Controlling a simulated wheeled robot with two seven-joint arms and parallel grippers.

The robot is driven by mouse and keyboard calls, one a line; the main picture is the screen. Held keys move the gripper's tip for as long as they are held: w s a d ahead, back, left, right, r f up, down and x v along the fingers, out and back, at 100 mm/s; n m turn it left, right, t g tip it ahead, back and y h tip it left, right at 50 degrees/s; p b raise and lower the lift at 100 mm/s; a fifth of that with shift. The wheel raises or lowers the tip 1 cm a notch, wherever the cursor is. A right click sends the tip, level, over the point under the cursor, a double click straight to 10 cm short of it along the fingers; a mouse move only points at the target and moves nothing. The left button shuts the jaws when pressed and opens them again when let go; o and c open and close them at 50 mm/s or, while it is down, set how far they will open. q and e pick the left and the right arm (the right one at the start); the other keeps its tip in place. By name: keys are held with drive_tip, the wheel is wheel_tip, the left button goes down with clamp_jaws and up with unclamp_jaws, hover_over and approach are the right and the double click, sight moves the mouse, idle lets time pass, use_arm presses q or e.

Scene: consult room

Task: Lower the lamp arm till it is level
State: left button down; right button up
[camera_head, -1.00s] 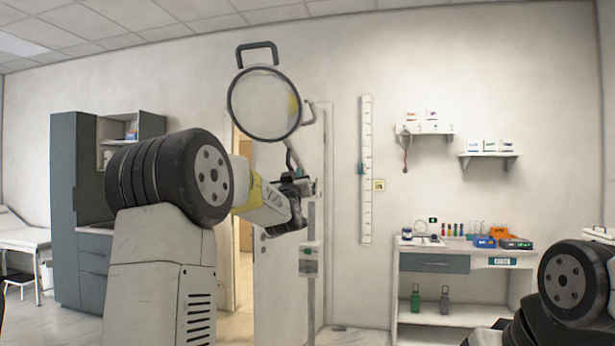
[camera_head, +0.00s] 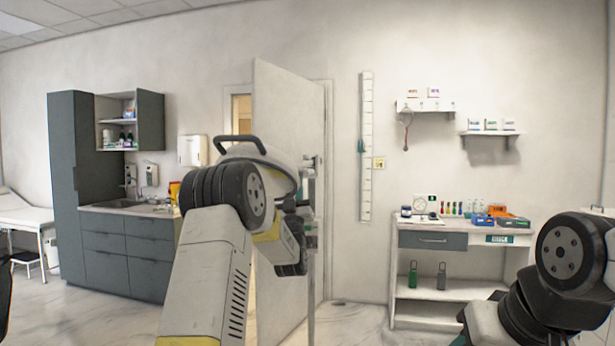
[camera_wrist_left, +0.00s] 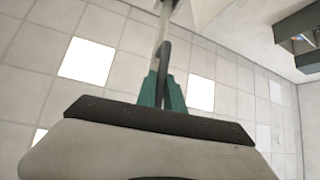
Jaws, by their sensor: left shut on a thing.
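The lamp head (camera_head: 268,158), a pale round disc with a dark rim and a dark loop handle (camera_head: 238,141), is tilted close to flat, seen nearly edge-on behind my left arm. The lamp's upright pole (camera_head: 311,270) stands to its right. Most of the lamp arm is hidden by my arm in the head view. In the left wrist view the teal fingers of my left gripper (camera_wrist_left: 162,92) are shut on a dark rod (camera_wrist_left: 165,60), seemingly part of the lamp arm, running up to a pale metal piece. My right gripper is out of view.
An open door (camera_head: 288,150) stands behind the lamp. A worktop with bottles and boxes (camera_head: 465,232) is at right, with wall shelves (camera_head: 490,133) above. A dark cabinet and sink unit (camera_head: 120,245) are at left.

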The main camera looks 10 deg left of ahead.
use_arm(q)
drive_tip(key=shift+w+f, duration=0.1)
drive_tip(key=shift+f, duration=0.3)
drive_tip(key=c, duration=1.5)
unclamp_jaws()
drive_tip(key=shift+o, duration=0.2)
drive_tip(key=shift+r, duration=0.15)
drive_tip(key=a+v, duration=0.1)
drive_tip(key=v, duration=0.6)
drive_tip(key=shift+s+d+f, duration=0.25)
drive_tip(key=shift+d+f, duration=0.1)
drive_tip(key=shift+d, duration=0.15)
